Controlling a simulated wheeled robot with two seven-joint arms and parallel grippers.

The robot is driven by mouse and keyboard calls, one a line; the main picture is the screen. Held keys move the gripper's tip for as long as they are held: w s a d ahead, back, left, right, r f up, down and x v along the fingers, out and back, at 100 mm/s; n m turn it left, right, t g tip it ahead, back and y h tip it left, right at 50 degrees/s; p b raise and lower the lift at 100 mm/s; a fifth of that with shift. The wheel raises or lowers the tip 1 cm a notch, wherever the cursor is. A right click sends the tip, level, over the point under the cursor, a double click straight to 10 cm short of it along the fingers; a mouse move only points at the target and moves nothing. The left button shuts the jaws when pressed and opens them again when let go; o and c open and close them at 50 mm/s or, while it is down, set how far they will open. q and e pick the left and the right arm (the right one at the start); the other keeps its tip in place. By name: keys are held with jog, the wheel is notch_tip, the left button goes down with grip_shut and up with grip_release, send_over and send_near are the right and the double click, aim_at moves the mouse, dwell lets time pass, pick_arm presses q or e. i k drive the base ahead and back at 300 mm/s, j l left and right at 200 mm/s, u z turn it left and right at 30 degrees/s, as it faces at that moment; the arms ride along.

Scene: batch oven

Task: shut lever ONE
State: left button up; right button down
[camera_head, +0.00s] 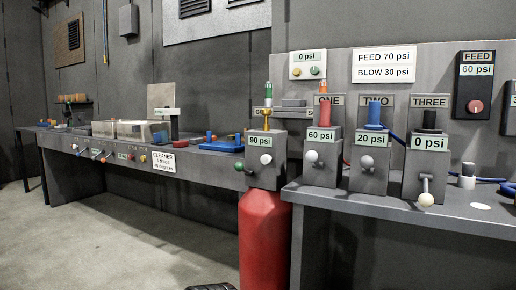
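Lever ONE is on a grey box (321,172) under the plate marked ONE (330,99), with a red cylinder (324,112) on top and a 60 psi label. Its white-balled handle (312,156) points out toward the front left. Lever TWO (366,161), on the 20 psi box, has its white ball in a similar raised position. Lever THREE (426,199), on the 0 psi box, hangs down with its ball low. No gripper of mine can be made out, and nothing touches lever ONE.
The boxes stand on a grey bench (400,208). A long side bench (215,170) runs left. Open floor (120,245) lies before it. Dark shapes at the bottom and right edges are unclear.

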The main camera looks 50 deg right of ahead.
aim_at(312, 156)
jog(key=i+z, duration=0.3)
jog(key=i, duration=0.15)
jog(key=i+j+z, duration=0.3)
jog(key=i+z, duration=0.25)
jog(key=z, duration=0.25)
jog(key=i+j+z, duration=0.25)
jog(key=z, duration=0.2)
jog(key=i+j+z, duration=0.2)
jog(key=z, duration=0.3)
jog(key=i+j+z, duration=0.15)
jog(key=j+z, duration=0.3)
jog(key=i+j+z, duration=0.15)
jog(key=j+z, duration=0.7)
jog(key=j, duration=0.25)
